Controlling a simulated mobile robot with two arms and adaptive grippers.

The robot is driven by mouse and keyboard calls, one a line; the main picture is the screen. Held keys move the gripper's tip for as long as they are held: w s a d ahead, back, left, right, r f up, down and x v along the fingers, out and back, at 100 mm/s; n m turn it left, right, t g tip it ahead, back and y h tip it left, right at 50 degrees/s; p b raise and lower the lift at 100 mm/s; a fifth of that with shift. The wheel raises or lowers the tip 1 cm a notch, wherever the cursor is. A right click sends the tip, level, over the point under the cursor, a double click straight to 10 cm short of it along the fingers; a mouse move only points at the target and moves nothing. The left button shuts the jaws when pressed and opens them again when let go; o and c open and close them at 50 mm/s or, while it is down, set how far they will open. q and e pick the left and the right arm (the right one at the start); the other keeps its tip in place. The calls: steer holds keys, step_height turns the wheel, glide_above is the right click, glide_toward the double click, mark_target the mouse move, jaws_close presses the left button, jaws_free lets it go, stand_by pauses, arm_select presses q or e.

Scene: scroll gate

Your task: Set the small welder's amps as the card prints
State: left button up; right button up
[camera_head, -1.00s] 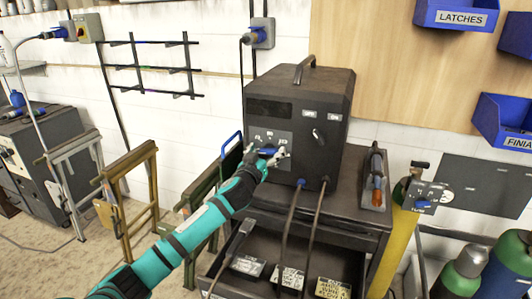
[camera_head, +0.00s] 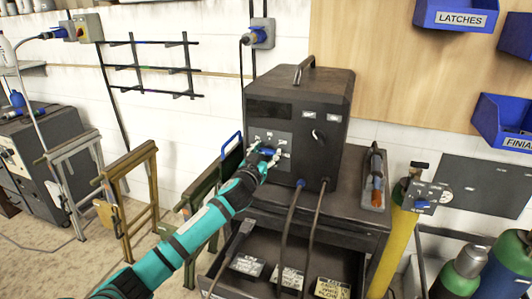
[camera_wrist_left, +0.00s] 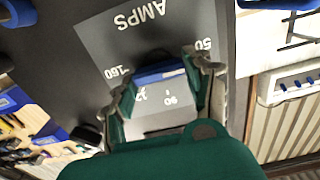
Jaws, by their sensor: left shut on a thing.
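The small welder (camera_head: 297,115) is a dark box with a top handle on a cart. A grey AMPS panel (camera_head: 284,138) is on its front, and the panel also shows upside down in the left wrist view (camera_wrist_left: 100,48). My left gripper (camera_head: 264,157) is at this panel, its fingers shut on either side of the blue amps knob (camera_wrist_left: 160,72). Printed 160, 50, 90 and a partly hidden number show around the knob; I cannot tell its exact setting. Cards (camera_head: 247,266) lie in the tray below, their print too small to read. My right gripper is not in view.
Two cables (camera_head: 288,230) hang from the welder's front over the tray (camera_head: 262,232). A torch holder (camera_head: 375,180) sits at the cart's right. A yellow cylinder (camera_head: 396,240) stands to the right, and metal stands (camera_head: 130,195) to the left.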

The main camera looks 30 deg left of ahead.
arm_select(q)
steer(key=m+p, duration=0.1)
steer(key=m, duration=0.6)
steer(key=shift+d+p, duration=0.15)
steer(key=shift+p, duration=0.2)
steer(key=m, duration=0.3)
steer(key=m+p, duration=0.1)
steer(key=m, duration=0.2)
steer(key=shift+d+f+m, duration=0.1)
steer(key=shift+f+m, duration=0.1)
steer(key=shift+m, duration=0.1)
steer(key=m+p, duration=0.1)
steer(key=m, duration=0.2)
steer(key=shift+f+m, duration=0.1)
steer(key=shift+m, duration=0.2)
steer(key=m+p, duration=0.1)
steer(key=m, duration=0.2)
steer(key=shift+f+m, duration=0.1)
steer(key=shift+m, duration=0.2)
steer(key=m+p, duration=0.1)
steer(key=m, duration=0.2)
steer(key=shift+f+m, duration=0.1)
steer(key=shift+m, duration=0.2)
steer(key=shift+f+m+p, duration=0.1)
steer(key=shift+m+p, duration=0.45)
steer(key=shift+m, duration=0.95)
steer(key=shift+f, duration=0.1)
steer(key=o, duration=1.2)
